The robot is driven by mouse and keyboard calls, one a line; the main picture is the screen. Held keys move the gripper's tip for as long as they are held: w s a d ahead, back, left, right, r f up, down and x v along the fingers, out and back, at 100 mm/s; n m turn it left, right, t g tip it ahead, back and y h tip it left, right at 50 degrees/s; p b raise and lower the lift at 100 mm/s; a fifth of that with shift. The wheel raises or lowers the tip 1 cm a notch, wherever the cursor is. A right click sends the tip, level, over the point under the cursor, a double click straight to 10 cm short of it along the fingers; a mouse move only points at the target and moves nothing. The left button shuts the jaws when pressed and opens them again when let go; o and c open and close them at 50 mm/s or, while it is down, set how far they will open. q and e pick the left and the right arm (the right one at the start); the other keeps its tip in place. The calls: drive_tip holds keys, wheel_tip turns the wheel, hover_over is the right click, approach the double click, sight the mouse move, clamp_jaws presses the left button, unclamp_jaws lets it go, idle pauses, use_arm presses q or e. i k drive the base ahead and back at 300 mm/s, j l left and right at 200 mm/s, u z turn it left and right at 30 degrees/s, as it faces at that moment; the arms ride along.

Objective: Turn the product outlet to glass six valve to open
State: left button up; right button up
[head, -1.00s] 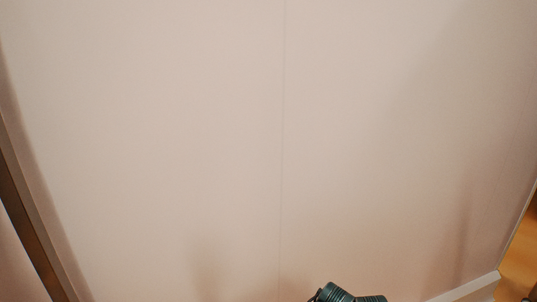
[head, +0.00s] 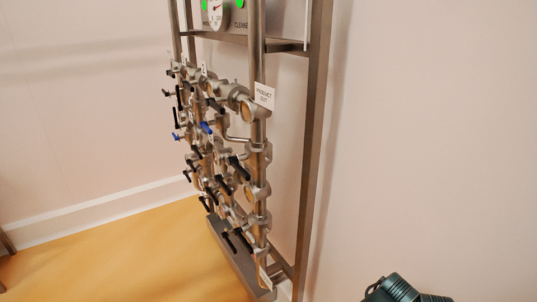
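A steel valve manifold (head: 257,157) stands upright against the wall left of centre in the head view, seen at an angle. It carries several valves with black lever handles (head: 239,168) and a few blue ones (head: 207,128). A white label (head: 264,95) at the upper right of the pipes seems to read "product out". I cannot tell which valve is the product outlet to glass six, nor how its handle is set. Neither of my grippers is in view. A dark ribbed part, seemingly mine, shows at the bottom right edge.
A metal frame (head: 318,140) surrounds the pipes, with a steel tray (head: 233,262) at their foot. A panel with a gauge (head: 216,14) and green marks is above. Orange floor (head: 120,262) lies open in front and left. A bare pale wall (head: 440,130) fills the right.

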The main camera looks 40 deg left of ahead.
sight(232, 161)
drive_tip(key=l+u, duration=0.25)
drive_tip(key=u, duration=0.15)
drive_tip(key=i+l+u, duration=0.1)
drive_tip(key=l+u, duration=0.15)
drive_tip(key=u, duration=0.2)
drive_tip(key=l+u, duration=0.25)
drive_tip(key=u, duration=0.15)
drive_tip(key=l+u, duration=0.25)
drive_tip(key=u, duration=0.2)
drive_tip(key=j, duration=0.3)
drive_tip(key=i, duration=0.05)
